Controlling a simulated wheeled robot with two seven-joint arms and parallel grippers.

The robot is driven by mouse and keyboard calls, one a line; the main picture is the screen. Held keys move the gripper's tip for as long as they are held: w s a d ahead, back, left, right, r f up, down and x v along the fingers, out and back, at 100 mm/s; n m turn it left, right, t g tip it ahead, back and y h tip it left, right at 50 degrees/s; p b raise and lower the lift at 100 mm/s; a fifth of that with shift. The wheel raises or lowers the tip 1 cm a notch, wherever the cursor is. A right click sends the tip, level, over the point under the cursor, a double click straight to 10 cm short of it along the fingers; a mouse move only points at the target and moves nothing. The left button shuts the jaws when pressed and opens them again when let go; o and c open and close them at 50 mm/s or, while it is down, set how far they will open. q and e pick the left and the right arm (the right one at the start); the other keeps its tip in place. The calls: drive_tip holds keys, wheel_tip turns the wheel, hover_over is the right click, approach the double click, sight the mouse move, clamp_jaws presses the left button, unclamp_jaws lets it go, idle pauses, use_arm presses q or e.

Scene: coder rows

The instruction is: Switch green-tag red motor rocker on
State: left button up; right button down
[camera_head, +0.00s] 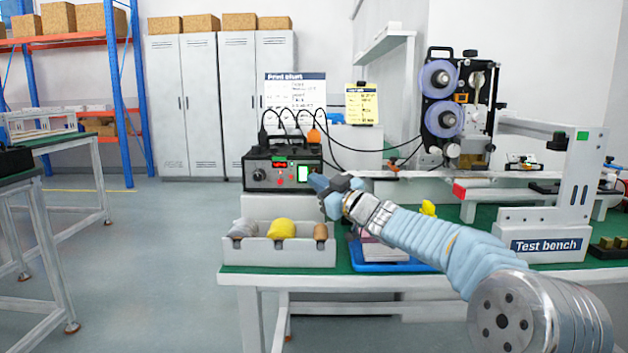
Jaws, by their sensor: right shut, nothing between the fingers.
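A black control box (283,168) stands at the back left of the bench, on a pale raised block. Its front has dark knobs, small red parts, a green tag (280,165) and a lit green-white panel (302,174) at its right. A small red part (280,180) sits below the green tag; it is too small to tell its rocker position. My right gripper (318,183) is shut and empty. Its blue-grey tips point left, just right of the lit panel; I cannot tell whether they touch the box. My left gripper is not in view.
A grey bin (262,254) with a yellow lump and other pieces stands in front of the box. A blue tray (390,265) lies under my right arm. Cables rise behind the box. A reel machine (455,110) and the Test bench frame (545,240) stand to the right.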

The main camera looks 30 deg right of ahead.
drive_tip(key=shift+w, duration=0.1)
idle(0.6)
drive_tip(key=shift+w+d+p, duration=0.1)
drive_tip(key=shift+w+p, duration=0.05)
drive_tip(key=shift+p, duration=0.15)
drive_tip(key=shift+w+d, duration=0.1)
drive_tip(key=shift+w+d+p, duration=0.15)
drive_tip(key=shift+w+p, duration=0.1)
drive_tip(key=shift+p, duration=0.1)
drive_tip(key=shift+s+f, duration=0.1)
idle(0.6)
drive_tip(key=shift+s+a, duration=0.4)
drive_tip(key=shift+s, duration=0.1)
drive_tip(key=shift+b, duration=0.3)
drive_tip(key=shift+s+a+r+b, duration=0.2)
drive_tip(key=shift+s+a, duration=0.25)
drive_tip(key=shift+s, duration=0.25)
drive_tip(key=shift+s+a+r+b, duration=0.15)
drive_tip(key=shift+s+a+b, duration=0.2)
drive_tip(key=shift+s, duration=0.35)
drive_tip(key=shift+s+a+r+b, duration=0.1)
drive_tip(key=shift+s+a+r, duration=0.05)
drive_tip(key=shift+s+a, duration=0.45)
